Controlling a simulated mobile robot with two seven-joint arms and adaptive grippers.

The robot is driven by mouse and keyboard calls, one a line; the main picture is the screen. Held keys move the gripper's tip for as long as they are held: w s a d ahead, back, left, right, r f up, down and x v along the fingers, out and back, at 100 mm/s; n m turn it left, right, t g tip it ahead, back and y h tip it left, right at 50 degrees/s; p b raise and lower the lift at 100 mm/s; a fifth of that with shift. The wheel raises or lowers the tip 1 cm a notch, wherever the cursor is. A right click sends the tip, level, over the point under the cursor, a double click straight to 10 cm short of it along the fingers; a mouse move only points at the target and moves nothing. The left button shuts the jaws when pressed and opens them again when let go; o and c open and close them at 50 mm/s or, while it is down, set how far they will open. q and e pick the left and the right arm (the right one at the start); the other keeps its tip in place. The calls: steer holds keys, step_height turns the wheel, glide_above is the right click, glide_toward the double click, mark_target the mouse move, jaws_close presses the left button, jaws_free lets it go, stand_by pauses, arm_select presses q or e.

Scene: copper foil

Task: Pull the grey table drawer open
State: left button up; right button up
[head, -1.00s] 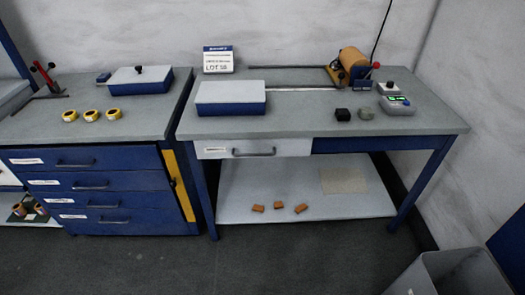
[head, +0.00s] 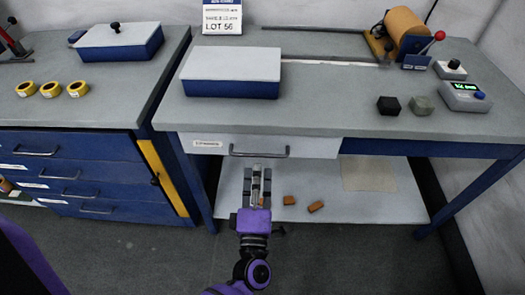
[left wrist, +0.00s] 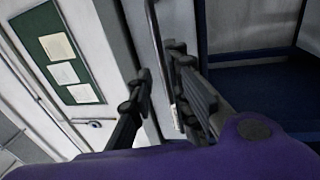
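The grey table drawer (head: 215,144) is shut, its pale front level with the table's front. Its dark bar handle (head: 259,153) runs across the front. My left gripper (head: 258,174) is just below and in front of the handle in the head view, fingers pointing toward it. In the left wrist view the handle bar (left wrist: 161,60) passes between the two spread fingers of the left gripper (left wrist: 160,90); I see a gap on the left side of the bar, and contact on the right cannot be told. My right gripper is not in view.
A blue-and-white box (head: 230,74) stands on the table top above the drawer. Small dark (head: 390,105) and grey-green blocks (head: 421,105) lie to the right. Orange pieces (head: 316,207) lie on the lower shelf (head: 395,205). A blue drawer cabinet (head: 75,170) stands left; floor in front is clear.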

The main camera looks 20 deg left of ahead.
mark_target(259, 156)
arm_select(q)
steer(key=x, duration=0.6)
steer(key=shift+p, duration=0.3)
steer(key=shift+w+f, duration=0.15)
steer(key=c, duration=0.4)
jaws_close()
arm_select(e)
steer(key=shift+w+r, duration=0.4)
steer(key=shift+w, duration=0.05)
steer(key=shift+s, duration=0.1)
